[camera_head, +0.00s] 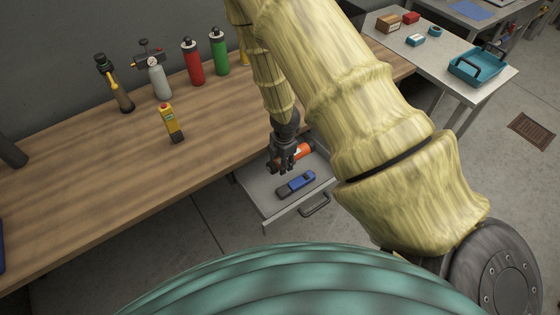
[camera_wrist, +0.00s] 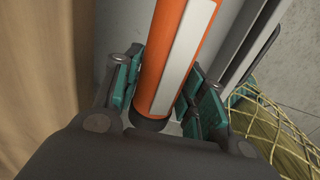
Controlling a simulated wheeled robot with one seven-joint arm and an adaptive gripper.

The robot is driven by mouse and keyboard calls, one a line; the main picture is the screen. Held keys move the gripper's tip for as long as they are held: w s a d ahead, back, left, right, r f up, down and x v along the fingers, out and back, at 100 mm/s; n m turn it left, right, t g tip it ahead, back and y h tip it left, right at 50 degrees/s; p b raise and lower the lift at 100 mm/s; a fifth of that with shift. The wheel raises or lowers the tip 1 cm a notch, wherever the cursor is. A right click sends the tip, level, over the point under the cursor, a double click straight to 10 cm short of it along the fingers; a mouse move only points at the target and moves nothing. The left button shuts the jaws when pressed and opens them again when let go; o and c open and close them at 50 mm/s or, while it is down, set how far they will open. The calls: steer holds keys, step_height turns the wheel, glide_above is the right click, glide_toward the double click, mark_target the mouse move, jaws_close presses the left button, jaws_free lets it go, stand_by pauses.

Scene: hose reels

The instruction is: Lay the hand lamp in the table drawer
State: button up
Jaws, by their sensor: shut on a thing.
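The hand lamp, an orange bar with a white strip, shows in the wrist view (camera_wrist: 178,50) between the teal finger pads. My gripper (camera_wrist: 165,95) is shut on it near its dark end. In the head view my gripper (camera_head: 284,160) points down at the open table drawer (camera_head: 262,204), with the orange lamp (camera_head: 304,152) sticking out to its right. The lamp is over or inside the back part of the drawer; I cannot tell whether it touches the floor of the drawer. My gripper and arm hide part of it.
A blue and dark grey tool (camera_head: 296,185) lies in the drawer, in front of the lamp. The wooden table (camera_head: 110,165) holds a yellow device (camera_head: 171,123), a red bottle (camera_head: 192,62) and a green bottle (camera_head: 219,52). A side table (camera_head: 430,65) bears a teal carrier (camera_head: 478,67).

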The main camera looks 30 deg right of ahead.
steer(key=shift+f+b, duration=2.85)
steer(key=shift+f, duration=0.05)
steer(key=shift+f+b, duration=1)
steer(key=shift+f, duration=0.8)
steer(key=o, duration=1.2)
steer(key=shift+o, duration=0.2)
steer(key=shift+r, duration=0.1)
steer(key=shift+s+r, duration=0.2)
steer(key=shift+r, duration=2.8)
steer(key=shift+s+r, duration=0.15)
steer(key=shift+r, duration=2.8)
